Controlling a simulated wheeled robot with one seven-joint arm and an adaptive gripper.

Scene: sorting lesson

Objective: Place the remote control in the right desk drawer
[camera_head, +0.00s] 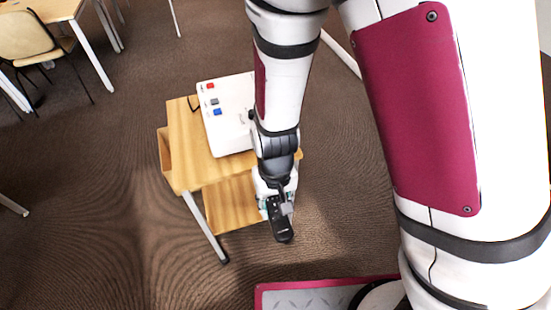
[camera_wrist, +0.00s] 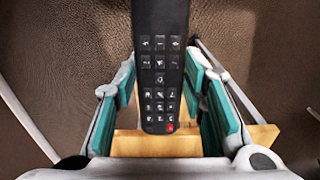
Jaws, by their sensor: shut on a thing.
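A long black remote control (camera_head: 281,224) with rows of keys and one red key is held in my gripper (camera_head: 277,203). In the wrist view the remote (camera_wrist: 161,60) lies between the teal finger pads of my gripper (camera_wrist: 163,108), its far end running out of the top of the picture. A small wooden desk (camera_head: 183,140) stands below. A lower wooden part, which looks like a pulled-out drawer (camera_head: 230,203), juts out at its front. The remote is over the right front end of this part. My arm hides the desk's right side, and I cannot see inside the drawer.
A white box (camera_head: 229,132) with red, grey and blue marks sits on the desktop. A metal desk leg (camera_head: 205,228) stands at the front left. A chair (camera_head: 27,42) and another table (camera_head: 52,10) are far left. The brown carpet between is clear.

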